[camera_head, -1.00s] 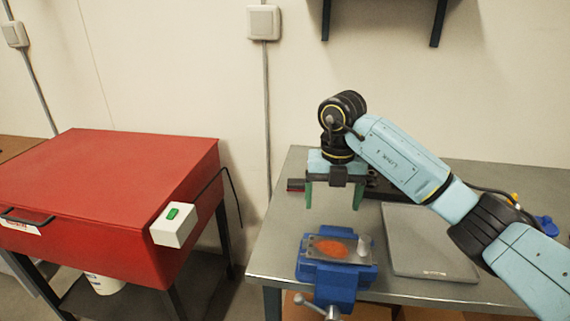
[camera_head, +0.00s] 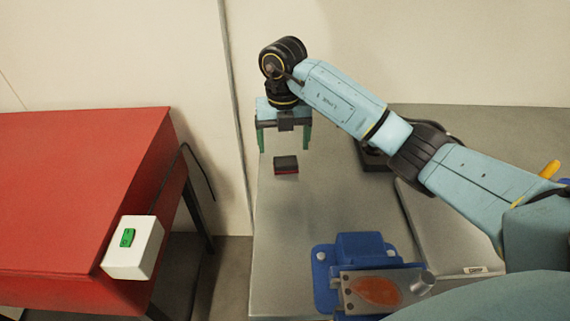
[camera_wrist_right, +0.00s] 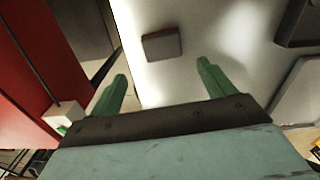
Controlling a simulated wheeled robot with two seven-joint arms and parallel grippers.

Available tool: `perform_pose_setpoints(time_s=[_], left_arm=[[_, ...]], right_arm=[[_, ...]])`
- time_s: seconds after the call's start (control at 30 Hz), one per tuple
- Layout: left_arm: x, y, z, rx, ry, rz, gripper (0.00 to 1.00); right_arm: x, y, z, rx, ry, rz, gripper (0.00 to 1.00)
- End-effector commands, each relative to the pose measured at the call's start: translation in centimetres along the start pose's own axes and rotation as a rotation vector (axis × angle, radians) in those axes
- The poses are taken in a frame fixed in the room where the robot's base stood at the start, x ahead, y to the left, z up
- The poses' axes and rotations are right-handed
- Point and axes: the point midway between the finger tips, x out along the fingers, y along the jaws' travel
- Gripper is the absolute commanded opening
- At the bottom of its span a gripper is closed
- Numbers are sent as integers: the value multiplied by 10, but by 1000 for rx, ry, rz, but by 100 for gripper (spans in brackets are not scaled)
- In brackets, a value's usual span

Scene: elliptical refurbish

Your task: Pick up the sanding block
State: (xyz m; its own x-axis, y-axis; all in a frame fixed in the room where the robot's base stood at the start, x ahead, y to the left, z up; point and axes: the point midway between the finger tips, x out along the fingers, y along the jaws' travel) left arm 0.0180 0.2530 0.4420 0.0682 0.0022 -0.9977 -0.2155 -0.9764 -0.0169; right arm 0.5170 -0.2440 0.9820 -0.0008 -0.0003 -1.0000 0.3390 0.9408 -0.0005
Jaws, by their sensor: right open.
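The sanding block (camera_head: 286,164) is a small dark grey block with a red lower layer. It lies on the grey metal table near its left edge, towards the wall. In the right wrist view the block (camera_wrist_right: 162,44) lies on the table beyond the two green fingertips, between their lines. The left gripper is not in view.
A blue vise (camera_head: 354,248) holds a metal plate (camera_head: 411,279) with an orange patch at the table's front. A grey flat panel (camera_head: 440,235) lies to the right. A red cabinet (camera_head: 70,200) with a white switch box (camera_head: 133,248) stands left. The table around the block is clear.

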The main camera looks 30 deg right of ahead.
Motion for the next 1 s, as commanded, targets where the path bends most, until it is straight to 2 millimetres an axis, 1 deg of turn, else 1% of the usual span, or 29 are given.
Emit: perform_pose_setpoints(time_s=[0.07, 0.27, 0.33, 0.5, 0.6, 0.67, 0.83, 0.87, 1.0], left_arm=[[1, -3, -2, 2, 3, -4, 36], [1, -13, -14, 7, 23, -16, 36], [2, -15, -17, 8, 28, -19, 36], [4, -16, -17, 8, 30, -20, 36], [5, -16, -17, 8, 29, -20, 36], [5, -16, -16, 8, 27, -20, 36], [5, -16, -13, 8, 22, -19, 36], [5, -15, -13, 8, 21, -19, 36], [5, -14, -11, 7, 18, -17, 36]], right_arm=[[9, 0, 0, 0, 2, 0, 82], [18, -1, 1, 0, 0, 1, 82], [25, -2, 3, 1, 1, 2, 82], [51, -7, 8, 1, 4, 0, 82], [63, -7, 8, 0, 1, 1, 82], [66, -7, 9, -1, 0, 1, 82], [66, -7, 9, -1, -1, 1, 82], [66, -7, 9, -1, -1, 1, 80], [65, -7, 9, -1, -1, 1, 62]])
